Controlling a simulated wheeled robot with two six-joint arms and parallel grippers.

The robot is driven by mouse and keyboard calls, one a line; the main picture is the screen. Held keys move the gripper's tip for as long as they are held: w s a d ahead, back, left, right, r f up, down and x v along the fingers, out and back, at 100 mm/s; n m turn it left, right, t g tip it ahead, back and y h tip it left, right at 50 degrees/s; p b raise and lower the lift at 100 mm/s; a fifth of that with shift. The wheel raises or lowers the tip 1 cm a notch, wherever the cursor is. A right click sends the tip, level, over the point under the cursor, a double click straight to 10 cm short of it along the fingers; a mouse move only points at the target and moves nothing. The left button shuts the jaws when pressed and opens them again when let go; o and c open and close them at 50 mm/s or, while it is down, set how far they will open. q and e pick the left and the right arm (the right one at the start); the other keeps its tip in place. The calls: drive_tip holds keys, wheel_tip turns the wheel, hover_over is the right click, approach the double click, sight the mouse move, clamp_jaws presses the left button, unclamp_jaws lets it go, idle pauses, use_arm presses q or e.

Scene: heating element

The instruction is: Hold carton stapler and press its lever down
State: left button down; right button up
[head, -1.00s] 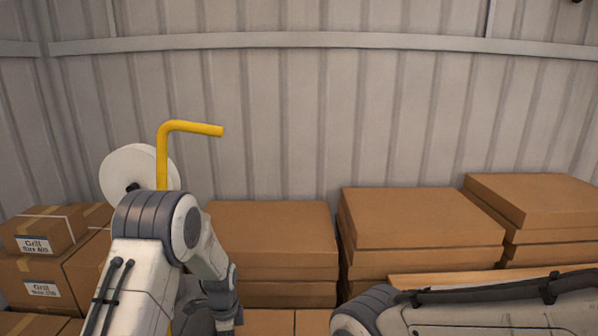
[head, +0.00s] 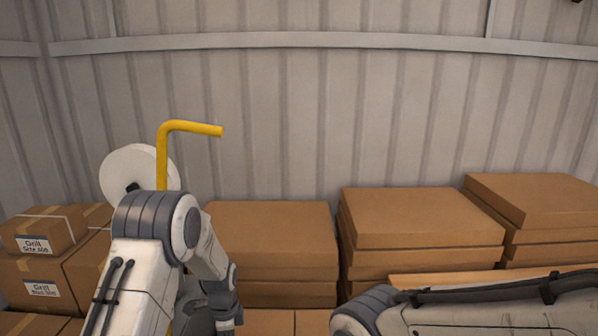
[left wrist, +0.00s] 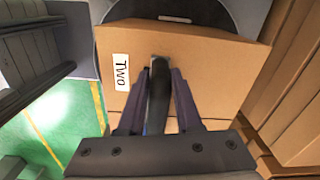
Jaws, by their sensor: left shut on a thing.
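My left gripper (left wrist: 159,78) is shut on a black bar-like handle (left wrist: 158,98) in the left wrist view. The handle runs up between the two fingers, and its far end lies in front of a carton labelled "Two" (left wrist: 205,70). In the head view a yellow bent pole (head: 163,150) with a white reel (head: 128,170) stands behind my left arm; it looks like part of the carton stapler. Its lower part is hidden by that arm. My left gripper is hidden in the head view. My right arm crosses the lower right, with its gripper out of view.
Stacked flat cartons (head: 270,225) line the wall, with more stacks (head: 420,215) to the right. Boxes labelled "Grill" (head: 45,230) stand at the left. In the left wrist view a green floor (left wrist: 50,125) with a yellow line shows at the left.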

clamp_jaws()
idle(1.8)
